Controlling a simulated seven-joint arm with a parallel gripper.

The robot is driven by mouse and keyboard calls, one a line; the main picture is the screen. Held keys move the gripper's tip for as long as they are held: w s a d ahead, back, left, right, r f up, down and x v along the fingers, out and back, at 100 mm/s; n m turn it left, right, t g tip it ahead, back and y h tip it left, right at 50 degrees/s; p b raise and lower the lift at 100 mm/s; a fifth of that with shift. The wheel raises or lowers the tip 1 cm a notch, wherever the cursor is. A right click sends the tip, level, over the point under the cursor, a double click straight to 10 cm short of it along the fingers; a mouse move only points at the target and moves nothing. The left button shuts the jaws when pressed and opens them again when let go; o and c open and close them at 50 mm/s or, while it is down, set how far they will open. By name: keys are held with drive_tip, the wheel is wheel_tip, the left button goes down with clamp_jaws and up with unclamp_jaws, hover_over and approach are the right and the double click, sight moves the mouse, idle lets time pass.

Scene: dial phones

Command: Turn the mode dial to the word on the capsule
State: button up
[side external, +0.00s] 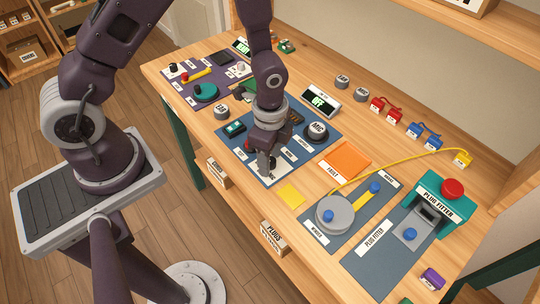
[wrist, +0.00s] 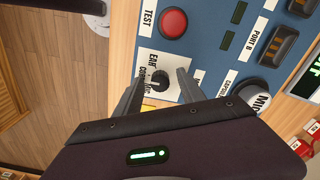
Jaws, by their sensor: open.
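The mode dial is a small black knob (wrist: 160,79) on a white plate (wrist: 148,66) in the wrist view. A label reading EAR and another beginning CO are beside it; other labels are partly hidden. My gripper (wrist: 160,84) is open, with one finger on each side of the knob; contact cannot be told. In the side view my gripper (side external: 266,168) is down over the white plate (side external: 270,176) and hides most of the knob. A round grey capsule (side external: 316,131) reading MIC sits on the blue panel, and shows in the wrist view (wrist: 256,100).
A lit display (side external: 321,99) reads OFF behind the capsule. The wrist view shows a red button (wrist: 173,23) by TEST and a dark port (wrist: 281,44) by PORT B. Loose capsules (side external: 342,82) lie at the back. An orange mat (side external: 345,159) is to the right.

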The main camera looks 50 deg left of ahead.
clamp_jaws()
drive_tip(key=n, duration=0.5)
drive_tip(key=shift+n, duration=0.3)
drive_tip(key=n, duration=0.4)
drive_tip(key=shift+r+n, duration=0.1)
drive_tip(key=shift+n, duration=0.6)
unclamp_jaws()
